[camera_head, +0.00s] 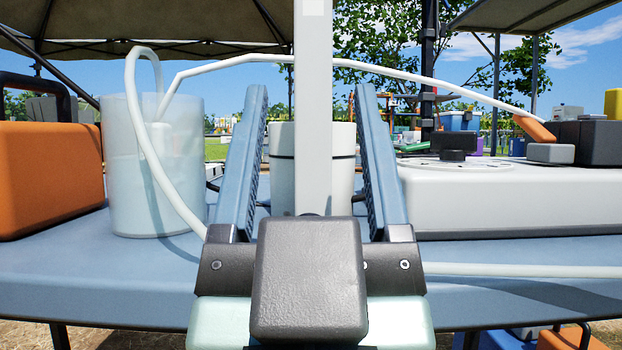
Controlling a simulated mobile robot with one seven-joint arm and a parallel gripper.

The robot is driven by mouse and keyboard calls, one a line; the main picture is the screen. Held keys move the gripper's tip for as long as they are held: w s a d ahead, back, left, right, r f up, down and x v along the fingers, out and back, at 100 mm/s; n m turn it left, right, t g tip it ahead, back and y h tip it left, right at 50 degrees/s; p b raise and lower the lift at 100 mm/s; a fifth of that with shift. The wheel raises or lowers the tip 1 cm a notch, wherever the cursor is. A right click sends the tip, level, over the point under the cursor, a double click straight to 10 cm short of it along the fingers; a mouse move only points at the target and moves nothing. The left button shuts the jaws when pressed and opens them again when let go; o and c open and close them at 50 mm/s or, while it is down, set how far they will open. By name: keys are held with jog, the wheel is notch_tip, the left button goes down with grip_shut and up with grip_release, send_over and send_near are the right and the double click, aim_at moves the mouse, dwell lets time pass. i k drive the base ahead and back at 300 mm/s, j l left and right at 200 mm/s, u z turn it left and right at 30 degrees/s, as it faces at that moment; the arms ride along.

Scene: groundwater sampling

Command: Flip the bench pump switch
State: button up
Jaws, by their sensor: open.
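My gripper (310,95) is in the middle of the view, its two long blue fingers spread apart with nothing seen held between them. A low white housing (520,200) lies on the table to the right of the gripper, with a black knob (458,143) on its top. Dark grey blocks (590,142) and an orange piece (535,129) at the end of a white hose (430,80) are at its right. These look like the bench pump, but I cannot tell which part is the switch.
A translucent container (185,180) with the hose in it stands at the left, beside an orange case (45,180). A white cylinder (281,170) stands behind the fingers. A white upright bar (313,120) crosses the view. The blue table (110,275) has bare room in front.

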aim_at(418, 146)
jog(key=k+l+u, duration=0.15)
jog(key=l, duration=0.3)
jog(key=l+u, duration=0.1)
jog(key=l, duration=0.35)
jog(key=k+l+u, duration=0.15)
jog(key=l, duration=0.3)
jog(key=k+l+u, duration=0.1)
jog(key=l, duration=0.35)
